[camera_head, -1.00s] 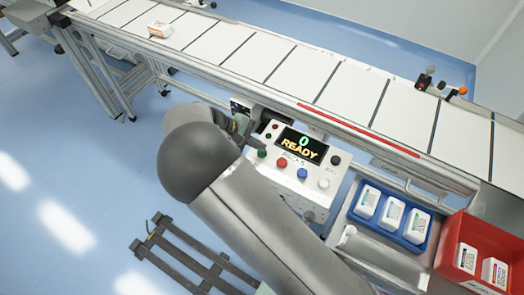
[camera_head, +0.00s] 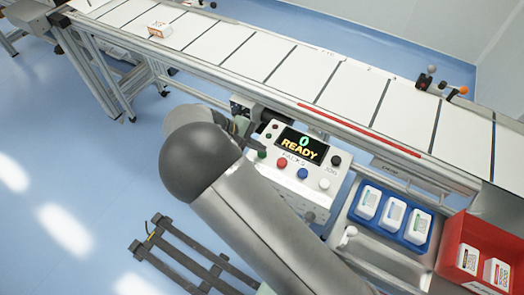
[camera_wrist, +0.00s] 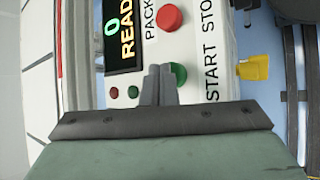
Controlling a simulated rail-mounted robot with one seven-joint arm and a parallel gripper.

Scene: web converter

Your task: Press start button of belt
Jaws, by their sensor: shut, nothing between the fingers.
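The control panel (camera_head: 312,190) is a white box with a lit display (camera_head: 299,146) reading "0 READY". Its green button (camera_head: 262,154) is at the left of the button row, and a red button (camera_head: 282,162) is to its right. In the wrist view, the green button (camera_wrist: 179,74) is beside the printed word START, with the red button (camera_wrist: 170,18) above it. My gripper (camera_wrist: 160,72) is shut and empty, its fingertips overlapping the green button's left edge in the picture. I cannot tell whether they touch it. In the head view my arm mostly hides my gripper.
The conveyor belt (camera_head: 235,48) runs behind the panel, carrying a small carton (camera_head: 159,29). A blue bin (camera_head: 370,227) and a red bin (camera_head: 447,250) with white packs are at right. A yellow part (camera_wrist: 254,67) sticks out beside the panel. A dark pallet (camera_head: 185,258) lies on the floor.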

